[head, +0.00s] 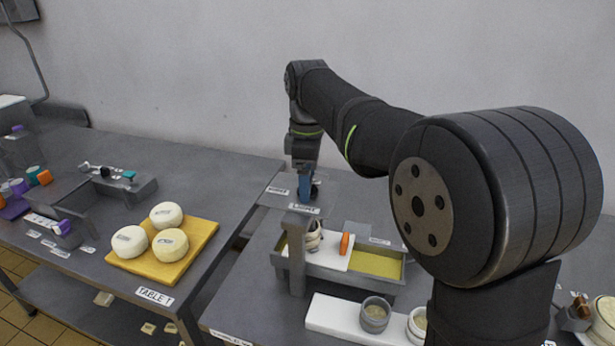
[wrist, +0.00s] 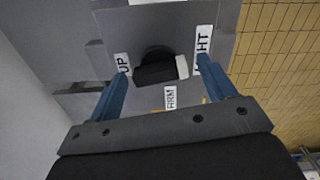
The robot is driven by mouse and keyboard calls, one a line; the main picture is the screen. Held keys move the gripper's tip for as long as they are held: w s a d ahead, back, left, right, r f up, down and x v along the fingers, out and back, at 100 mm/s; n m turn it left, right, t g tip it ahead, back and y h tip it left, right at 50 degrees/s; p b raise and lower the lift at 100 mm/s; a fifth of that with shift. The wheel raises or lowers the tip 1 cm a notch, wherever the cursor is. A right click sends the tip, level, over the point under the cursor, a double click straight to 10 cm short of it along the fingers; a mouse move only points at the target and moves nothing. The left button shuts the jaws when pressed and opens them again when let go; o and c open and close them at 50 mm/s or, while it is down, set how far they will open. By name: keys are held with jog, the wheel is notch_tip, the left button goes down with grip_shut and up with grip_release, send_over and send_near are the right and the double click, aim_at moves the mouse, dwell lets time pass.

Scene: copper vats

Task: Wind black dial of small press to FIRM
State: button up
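The black dial (wrist: 155,73) shows in the wrist view on a grey plate of the small press. It is a short black bar on a round base, with a white end pointing right. A partly covered label on the right ends in "HT". A label that seems to read FIRM (wrist: 169,98) lies below the dial, and one reading UP is at its left. My gripper (wrist: 163,67) is open, with its blue fingers on either side of the dial and visible gaps. In the head view my gripper (head: 305,184) is above the grey press (head: 297,255); the dial cannot be made out there.
A tray (head: 376,264) with an orange-handled item stands beside the press. A white board (head: 335,316) with small pots is in front. On the left table, a yellow board (head: 203,240) holds three cheeses. The wall is behind my arm.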

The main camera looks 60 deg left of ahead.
jog(key=c, duration=0.9)
jog(key=m, duration=0.5)
jog(key=shift+r, duration=0.1)
jog(key=m, duration=0.4)
jog(key=shift+m, duration=0.3)
jog(key=m, duration=0.4)
jog(key=shift+m, duration=2.1)
